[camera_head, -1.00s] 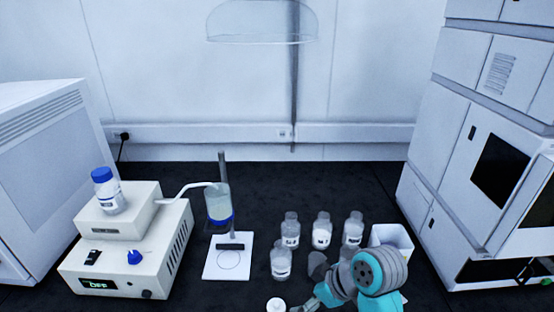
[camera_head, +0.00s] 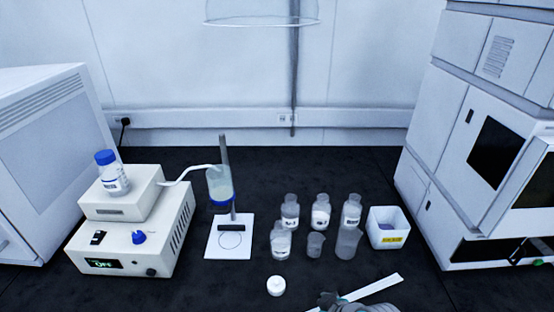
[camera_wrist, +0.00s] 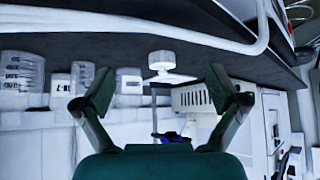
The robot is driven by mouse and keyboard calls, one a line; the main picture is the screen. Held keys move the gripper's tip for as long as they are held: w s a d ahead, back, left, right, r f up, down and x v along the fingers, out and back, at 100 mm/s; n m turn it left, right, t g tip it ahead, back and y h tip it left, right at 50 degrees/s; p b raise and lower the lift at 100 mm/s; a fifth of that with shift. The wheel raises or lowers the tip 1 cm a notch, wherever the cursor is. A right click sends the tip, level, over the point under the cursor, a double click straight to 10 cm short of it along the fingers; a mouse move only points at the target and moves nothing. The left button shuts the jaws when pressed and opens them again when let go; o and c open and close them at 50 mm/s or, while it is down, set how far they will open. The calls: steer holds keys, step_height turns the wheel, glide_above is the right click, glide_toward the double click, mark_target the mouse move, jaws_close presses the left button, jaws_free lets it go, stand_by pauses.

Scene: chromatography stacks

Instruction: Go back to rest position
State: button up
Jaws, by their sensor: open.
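My gripper (camera_wrist: 161,103) shows in the wrist view with its two dark green fingers spread apart and nothing between them. In the head view only a grey part of my arm shows at the bottom edge, right of centre. The gripper's fingers cannot be made out there. The arm is low, in front of the bottles and beakers, and apart from them in the picture.
Bottles (camera_head: 290,213), a small beaker (camera_head: 315,245) and a taller one (camera_head: 347,243) stand mid-bench. A white bin (camera_head: 388,228), round white cap (camera_head: 276,286), pale strip (camera_head: 370,289), filter stand (camera_head: 225,190) and pump box (camera_head: 135,235) surround them.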

steer(key=s+d+f+m+t+h, duration=0.2)
steer(key=s+d+f+m, duration=0.1)
steer(key=s, duration=0.6)
steer(key=s+d+f+m+t+h, duration=0.1)
steer(key=s+d+f+m+t, duration=0.25)
steer(key=s, duration=0.45)
steer(key=s+d+r+t+h, duration=0.1)
steer(key=s+r, duration=0.4)
steer(key=s, duration=0.3)
steer(key=s+d+r+m+t+h, duration=0.1)
steer(key=s+d+r+t, duration=0.1)
steer(key=s+r, duration=0.4)
steer(key=v, duration=0.3)
steer(key=shift+s+d, duration=0.2)
steer(key=shift+d, duration=0.05)
